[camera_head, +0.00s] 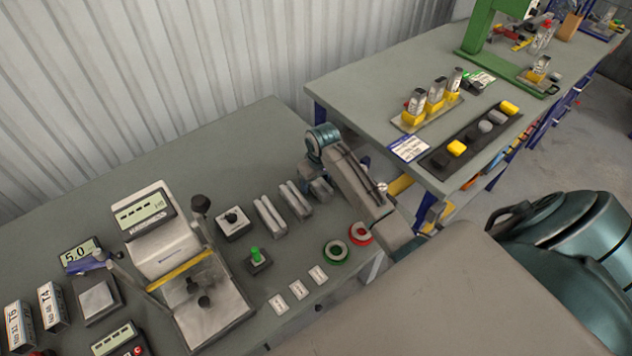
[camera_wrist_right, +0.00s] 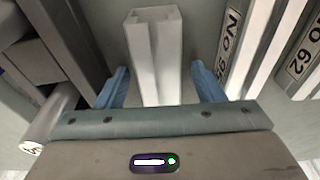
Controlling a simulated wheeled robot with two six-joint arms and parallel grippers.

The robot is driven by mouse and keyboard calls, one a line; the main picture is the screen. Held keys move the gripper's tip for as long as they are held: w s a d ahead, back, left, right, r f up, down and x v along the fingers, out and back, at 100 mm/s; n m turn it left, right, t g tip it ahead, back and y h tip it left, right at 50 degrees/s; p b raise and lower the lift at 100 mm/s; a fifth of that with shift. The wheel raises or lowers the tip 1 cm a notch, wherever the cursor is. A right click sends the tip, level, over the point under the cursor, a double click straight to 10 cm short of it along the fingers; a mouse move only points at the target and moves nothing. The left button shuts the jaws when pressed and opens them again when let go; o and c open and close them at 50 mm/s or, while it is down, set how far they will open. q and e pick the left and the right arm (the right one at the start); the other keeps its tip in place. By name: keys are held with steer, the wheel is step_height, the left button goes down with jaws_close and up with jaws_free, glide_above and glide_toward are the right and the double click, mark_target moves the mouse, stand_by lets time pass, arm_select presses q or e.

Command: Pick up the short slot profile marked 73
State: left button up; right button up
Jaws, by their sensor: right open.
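A short light-grey slot profile (camera_wrist_right: 154,55) stands out in the right wrist view, between the blue fingers of my right gripper (camera_wrist_right: 161,86). The fingers are open, one on each side of it, and I cannot tell whether they touch it. No number shows on this profile, so I cannot confirm it is 73. Two neighbouring profiles lie to its right in that view, with plates that look like No 95 (camera_wrist_right: 230,45) and No 62 (camera_wrist_right: 304,52). In the head view two profiles (camera_head: 270,216) (camera_head: 296,200) lie left of my right arm, which largely hides the gripper. My left gripper is out of view.
A grey box with a black knob (camera_head: 233,224) and a green-knobbed block (camera_head: 257,260) stand left of the profiles. Green (camera_head: 336,252) and red (camera_head: 360,233) rings and white cards (camera_head: 298,290) lie in front. A measuring stand (camera_head: 212,310) occupies the left.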

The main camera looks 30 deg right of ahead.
steer(key=c, duration=1.2)
steer(key=shift+o, duration=0.2)
